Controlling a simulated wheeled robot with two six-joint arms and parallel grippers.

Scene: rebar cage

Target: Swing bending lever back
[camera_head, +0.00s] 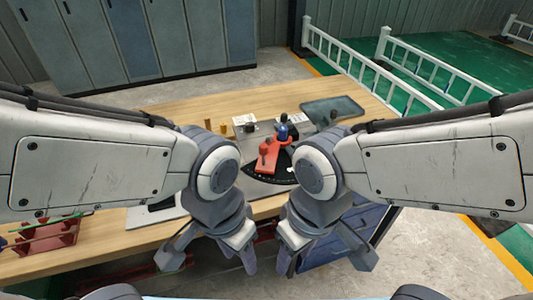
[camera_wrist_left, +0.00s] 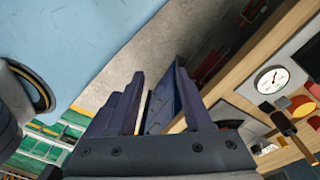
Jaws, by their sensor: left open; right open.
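The bender stands on the wooden table in the head view, with a black dial plate (camera_head: 272,173) marked in white. Its red bending lever (camera_head: 266,160) lies over the plate, with a dark knob at its near left end. A blue-topped part (camera_head: 282,133) stands just behind it. My left gripper (camera_head: 210,262) is open and empty at the table's front edge, nearer to me than the lever. My right gripper (camera_head: 325,262) is open and empty in front of the table. Both are apart from the lever. The left wrist view shows the open left fingers (camera_wrist_left: 157,95) with nothing between them.
A grey tray (camera_head: 334,109) lies at the table's back right. A red rack (camera_head: 50,238) with rods is at far left. A white gauge (camera_wrist_left: 272,80) shows in the left wrist view. The left table stretch (camera_head: 110,238) is mostly bare.

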